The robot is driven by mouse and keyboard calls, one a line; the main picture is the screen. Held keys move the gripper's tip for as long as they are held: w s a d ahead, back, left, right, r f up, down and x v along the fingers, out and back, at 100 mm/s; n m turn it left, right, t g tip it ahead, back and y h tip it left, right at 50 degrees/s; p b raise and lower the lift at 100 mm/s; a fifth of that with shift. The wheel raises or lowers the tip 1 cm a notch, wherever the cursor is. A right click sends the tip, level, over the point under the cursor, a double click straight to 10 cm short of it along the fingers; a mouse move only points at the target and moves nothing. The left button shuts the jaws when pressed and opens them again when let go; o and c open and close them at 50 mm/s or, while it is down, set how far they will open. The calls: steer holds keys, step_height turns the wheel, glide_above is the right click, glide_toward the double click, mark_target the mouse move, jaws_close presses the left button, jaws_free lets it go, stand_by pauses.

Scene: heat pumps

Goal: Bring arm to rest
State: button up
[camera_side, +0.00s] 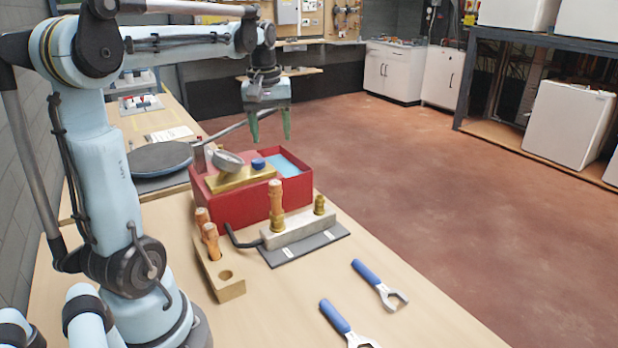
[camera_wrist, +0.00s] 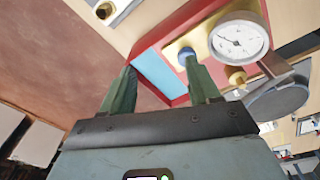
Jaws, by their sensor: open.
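My gripper (camera_side: 270,128) hangs with its green fingers pointing down, above the back edge of the red box (camera_side: 237,205) on the workbench. The fingers are apart, with nothing between them. In the wrist view my gripper (camera_wrist: 162,88) also shows spread fingers, with the red box and its light blue inside beyond them. My arm reaches from the left over the bench, its forearm roughly level.
A gauge (camera_side: 228,161) on a brass block sits on the red box. A metal manifold (camera_side: 298,228), a wooden holder (camera_side: 222,277) with wooden-handled tools and two blue-handled wrenches (camera_side: 378,284) lie nearer. A dark round plate (camera_side: 160,158) lies left of the box.

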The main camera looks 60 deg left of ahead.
steer(key=s+d+f+m+t, duration=0.1)
steer(key=d+f+m+t, duration=0.2)
steer(key=d+m, duration=0.3)
steer(key=s+d+f+m+t, duration=0.2)
steer(key=d+m, duration=0.4)
steer(key=d, duration=1)
step_height(320, 180, down, 3)
steer(key=shift+s+d+r+m+t+h, duration=0.2)
steer(key=shift+s+d+m+t+h, duration=0.1)
steer(key=shift+t, duration=0.3)
steer(key=shift+w, duration=0.1)
